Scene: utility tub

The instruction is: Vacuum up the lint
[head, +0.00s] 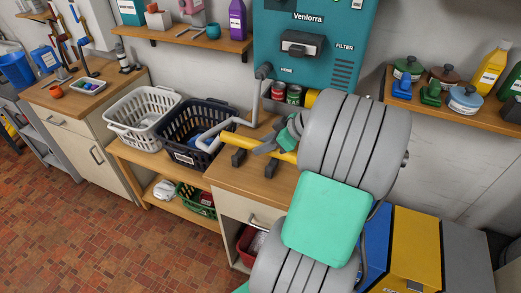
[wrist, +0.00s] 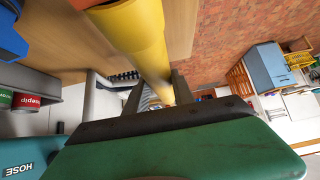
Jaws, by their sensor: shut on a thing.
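The teal wall vacuum unit (head: 313,50), marked Venlorra, hangs above the counter. A grey hose (head: 257,98) comes down from its lower left and bends left over the dark basket. My gripper (head: 243,152) is shut on a yellow tube (head: 232,138), which lies slanted above the wooden counter. In the wrist view the yellow tube (wrist: 130,35) passes between the two dark fingers (wrist: 157,92). I cannot tell how the hose joins the tube. I see no lint; my arm hides part of the counter.
A white basket (head: 140,113) and a dark basket (head: 180,113) stand left of the gripper. A shelf (head: 440,103) with lidded pots and bottles is at right. Blue and yellow cabinets (head: 415,245) stand below it. The tiled floor (head: 110,225) at lower left is clear.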

